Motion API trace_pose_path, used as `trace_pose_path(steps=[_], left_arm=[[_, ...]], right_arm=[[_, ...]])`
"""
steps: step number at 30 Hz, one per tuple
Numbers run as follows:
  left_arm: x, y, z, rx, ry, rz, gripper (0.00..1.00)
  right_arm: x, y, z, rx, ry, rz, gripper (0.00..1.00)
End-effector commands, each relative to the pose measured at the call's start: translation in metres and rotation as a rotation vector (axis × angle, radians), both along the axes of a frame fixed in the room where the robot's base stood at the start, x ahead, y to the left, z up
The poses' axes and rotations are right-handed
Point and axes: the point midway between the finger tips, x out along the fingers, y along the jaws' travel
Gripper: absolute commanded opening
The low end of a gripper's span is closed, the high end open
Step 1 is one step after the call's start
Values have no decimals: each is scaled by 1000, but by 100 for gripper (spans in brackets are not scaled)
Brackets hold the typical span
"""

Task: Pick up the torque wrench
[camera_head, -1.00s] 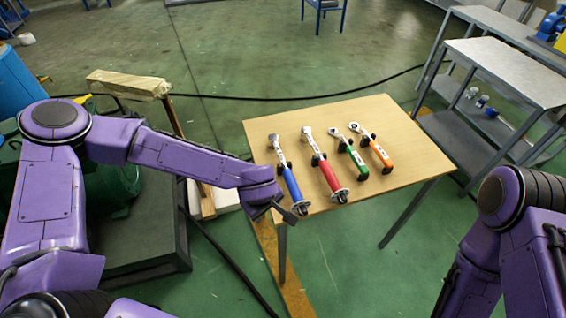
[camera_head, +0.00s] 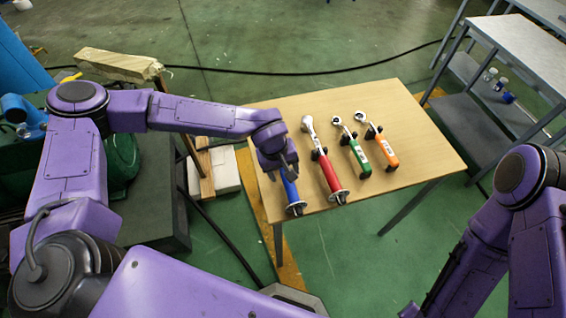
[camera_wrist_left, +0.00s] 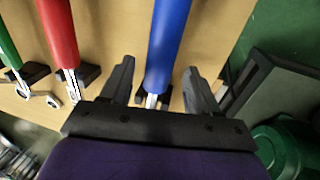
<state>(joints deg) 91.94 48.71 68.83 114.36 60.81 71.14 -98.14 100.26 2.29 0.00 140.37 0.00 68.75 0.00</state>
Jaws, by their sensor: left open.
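Four-tool row: a blue-handled wrench (camera_head: 291,192), a red-handled wrench (camera_head: 329,173), a green-handled ratchet (camera_head: 356,152) and an orange-handled ratchet (camera_head: 384,148) lie on small black holders on the wooden table. The blue and red ones are longer, with round ends toward me; I cannot tell which is meant as the torque wrench. My left gripper (camera_head: 280,174) is over the blue wrench and hides its head. In the left wrist view, its open fingers (camera_wrist_left: 160,72) lie either side of the blue wrench (camera_wrist_left: 168,40), with gaps. My right gripper is out of view.
The wooden table (camera_head: 420,150) is clear to the right of the tools. A grey metal bench (camera_head: 525,50) stands at the right. A wooden beam (camera_head: 120,64) and green machinery stand left of the table. A black cable crosses the floor behind.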

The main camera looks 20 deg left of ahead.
Motion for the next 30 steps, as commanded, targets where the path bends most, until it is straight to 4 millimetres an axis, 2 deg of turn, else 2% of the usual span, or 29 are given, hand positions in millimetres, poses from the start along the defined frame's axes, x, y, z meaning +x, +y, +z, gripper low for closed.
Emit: trace_pose_path(steps=[4,11,12,14,15,17,18,30], left_arm=[[2,-5,-20,0,2,-2,61],[3,-6,-24,0,-1,-5,61],[3,-6,-24,0,-1,-5,54],[3,-6,-24,0,-1,-5,35],[3,-6,-24,0,-1,-5,22],[3,-6,-24,0,-1,-5,2],[3,-6,-24,0,-1,-5,0],[5,-6,-15,-2,-6,-4,0]], right_arm=[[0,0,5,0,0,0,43],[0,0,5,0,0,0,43],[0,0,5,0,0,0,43],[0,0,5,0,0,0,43],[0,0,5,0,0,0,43],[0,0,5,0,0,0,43],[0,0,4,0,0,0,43],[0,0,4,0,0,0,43]])
